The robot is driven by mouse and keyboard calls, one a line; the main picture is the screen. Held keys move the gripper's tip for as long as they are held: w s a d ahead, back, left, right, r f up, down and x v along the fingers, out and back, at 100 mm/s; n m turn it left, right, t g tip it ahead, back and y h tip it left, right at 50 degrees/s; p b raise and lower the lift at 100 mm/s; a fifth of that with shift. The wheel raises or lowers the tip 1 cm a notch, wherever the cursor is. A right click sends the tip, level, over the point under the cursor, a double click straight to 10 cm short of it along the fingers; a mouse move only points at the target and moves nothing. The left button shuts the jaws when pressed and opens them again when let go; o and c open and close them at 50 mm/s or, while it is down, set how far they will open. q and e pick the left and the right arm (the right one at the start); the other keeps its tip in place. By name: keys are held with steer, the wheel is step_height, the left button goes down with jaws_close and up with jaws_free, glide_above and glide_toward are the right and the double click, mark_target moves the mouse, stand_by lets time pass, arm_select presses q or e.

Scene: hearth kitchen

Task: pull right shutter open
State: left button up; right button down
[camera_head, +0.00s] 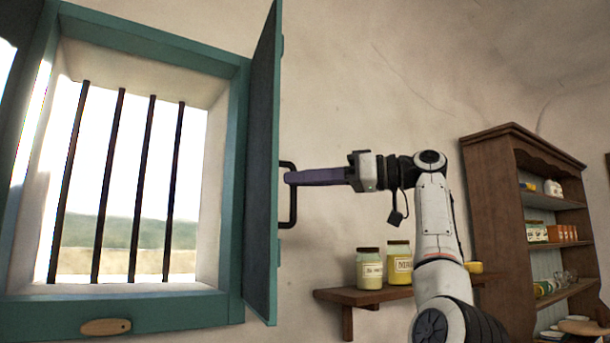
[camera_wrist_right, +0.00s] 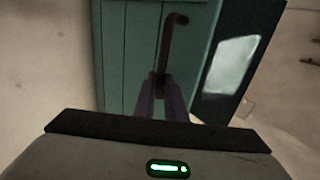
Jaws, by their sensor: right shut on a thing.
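The right shutter (camera_head: 262,170) is a teal panel hinged at the right side of the window frame. It stands swung out from the wall, nearly edge-on in the head view, with the window opening uncovered. Its dark bar handle (camera_head: 292,212) is on the face turned to the right. My right gripper (camera_head: 290,178) reaches in from the right and is shut on the handle. In the right wrist view the purple fingers (camera_wrist_right: 160,100) close around the handle (camera_wrist_right: 166,50) against the teal boards (camera_wrist_right: 128,50). My left gripper is not in view.
The window has several dark vertical bars (camera_head: 108,185) and a small wooden latch (camera_head: 105,326) on its sill. Right of the shutter, a wall shelf (camera_head: 345,297) holds two jars (camera_head: 370,270). A wooden cupboard (camera_head: 492,215) stands further right. The wall above the arm is bare.

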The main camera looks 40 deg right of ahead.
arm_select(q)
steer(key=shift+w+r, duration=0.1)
arm_select(e)
steer(key=shift+w+f, duration=0.1)
steer(key=shift+w, duration=0.25)
steer(key=c, duration=2.2)
jaws_free()
steer(key=o, duration=0.4)
steer(key=shift+w+f, duration=0.35)
steer(key=shift+w, duration=0.5)
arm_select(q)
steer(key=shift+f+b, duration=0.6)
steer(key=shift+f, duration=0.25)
arm_select(e)
steer(key=v, duration=1.1)
steer(key=shift+s+a+r, duration=0.1)
steer(key=shift+s+r, duration=0.15)
